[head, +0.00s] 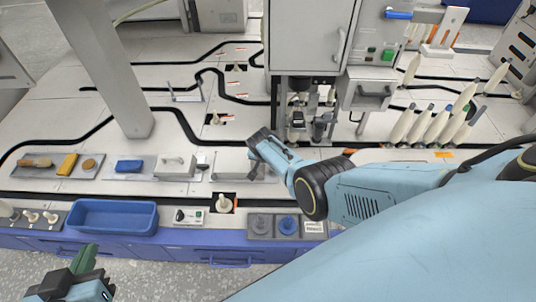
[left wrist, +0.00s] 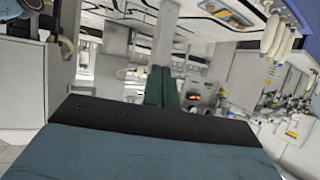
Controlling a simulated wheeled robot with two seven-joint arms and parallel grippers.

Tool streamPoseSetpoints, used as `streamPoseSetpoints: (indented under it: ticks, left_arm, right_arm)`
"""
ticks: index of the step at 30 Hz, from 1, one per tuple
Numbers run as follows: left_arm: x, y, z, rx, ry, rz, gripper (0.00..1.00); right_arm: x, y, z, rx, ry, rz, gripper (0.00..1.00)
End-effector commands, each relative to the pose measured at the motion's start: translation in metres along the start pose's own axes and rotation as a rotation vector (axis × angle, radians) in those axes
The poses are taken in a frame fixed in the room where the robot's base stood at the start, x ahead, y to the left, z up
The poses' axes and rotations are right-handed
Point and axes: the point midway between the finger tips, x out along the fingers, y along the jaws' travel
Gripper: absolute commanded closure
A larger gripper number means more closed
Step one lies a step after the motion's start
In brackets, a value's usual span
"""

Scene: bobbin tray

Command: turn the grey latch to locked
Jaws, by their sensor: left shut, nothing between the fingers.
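A grey round piece (head: 260,224), which looks like the grey latch, sits on a dark grey panel (head: 274,236) at the front edge of the bench. A similar blue round piece (head: 288,224) is beside it. The setting of the grey piece is too small to read. My left gripper (head: 85,259) has green fingers and is low at the far left, in front of the bench and well away from the panel. Its fingers (left wrist: 162,87) are shut and empty in the left wrist view. My right gripper (head: 256,146) is above the bench, behind the panel; its fingers are unclear.
A blue bin (head: 112,231) and a small box with a black knob (head: 189,217) stand left of the panel. A grey cabinet (head: 308,38) rises behind. Several cream bobbins (head: 420,125) stand at the right.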

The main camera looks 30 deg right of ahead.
Motion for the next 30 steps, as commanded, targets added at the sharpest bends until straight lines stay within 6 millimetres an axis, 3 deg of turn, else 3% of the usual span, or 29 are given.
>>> streamPoseSetpoints:
  ticks: [18,24,30]
  left_arm:
    - [-0.051,-0.024,0.114,-0.012,-0.687,-0.060,1.00]
    - [-0.065,-0.028,0.134,-0.017,-0.807,-0.070,1.00]
    - [-0.069,-0.029,0.139,-0.018,-0.836,-0.073,1.00]
  right_arm:
    - [-0.036,0.000,-0.001,0.000,0.000,0.000,0.64]
    - [-0.042,0.001,0.000,-0.001,-0.001,0.001,0.64]
    - [-0.043,0.000,0.000,-0.001,0.000,0.001,0.64]
